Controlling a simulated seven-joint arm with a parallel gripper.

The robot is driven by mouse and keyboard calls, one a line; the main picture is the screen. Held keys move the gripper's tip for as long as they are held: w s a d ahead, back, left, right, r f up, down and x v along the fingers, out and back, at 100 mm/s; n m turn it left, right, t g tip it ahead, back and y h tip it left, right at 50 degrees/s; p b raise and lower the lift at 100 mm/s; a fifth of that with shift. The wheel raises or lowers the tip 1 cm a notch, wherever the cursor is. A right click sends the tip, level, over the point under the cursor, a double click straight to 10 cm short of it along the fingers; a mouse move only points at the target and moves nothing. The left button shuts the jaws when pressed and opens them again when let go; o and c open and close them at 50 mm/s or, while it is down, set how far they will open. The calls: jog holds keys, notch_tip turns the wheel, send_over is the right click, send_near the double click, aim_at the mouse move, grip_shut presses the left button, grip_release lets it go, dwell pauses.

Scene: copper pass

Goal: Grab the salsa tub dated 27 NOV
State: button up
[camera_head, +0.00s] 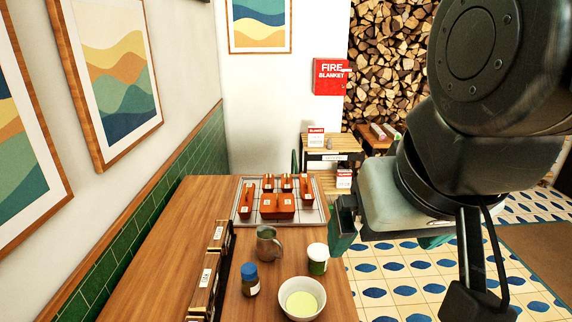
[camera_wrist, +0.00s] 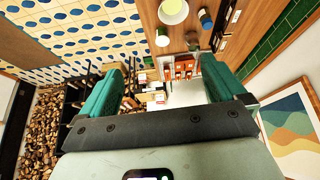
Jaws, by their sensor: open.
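Several orange-red containers (camera_head: 278,206) with small white labels sit on a light tray (camera_head: 242,216) at the far end of the wooden counter. They also show small in the wrist view (camera_wrist: 178,70). The label writing is too small to read, so I cannot tell which container, if any, is the salsa tub dated 27 NOV. My gripper (camera_head: 388,242) is open and empty, right of the counter and above the tiled floor. Its green fingers are spread in the wrist view (camera_wrist: 163,64).
Slatted stands (camera_head: 328,142) are behind. The counter's left strip is clear.

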notch_tip(320, 180, up, 26)
jog(key=w+a+f+m+y, duration=0.1)
jog(key=w+a+m+y, duration=0.4)
jog(key=w+a, duration=0.45)
jog(key=m+t+y, duration=0.4)
jog(key=m+t, duration=0.5)
jog(key=m, duration=1.6)
send_over(312, 246)
jog(key=v, duration=0.4)
jog(key=shift+t, duration=0.4)
jog(key=f, duration=6.6)
jog(key=shift+w+d+f, duration=0.1)
jog(key=shift+d+f, duration=0.1)
jog(key=shift+f, duration=0.05)
jog(key=x, duration=0.2)
jog(key=shift+w+a+r, duration=0.15)
jog(key=shift+w+r, duration=0.1)
jog(key=shift+w+a, duration=0.1)
jog(key=shift+w, duration=0.15)
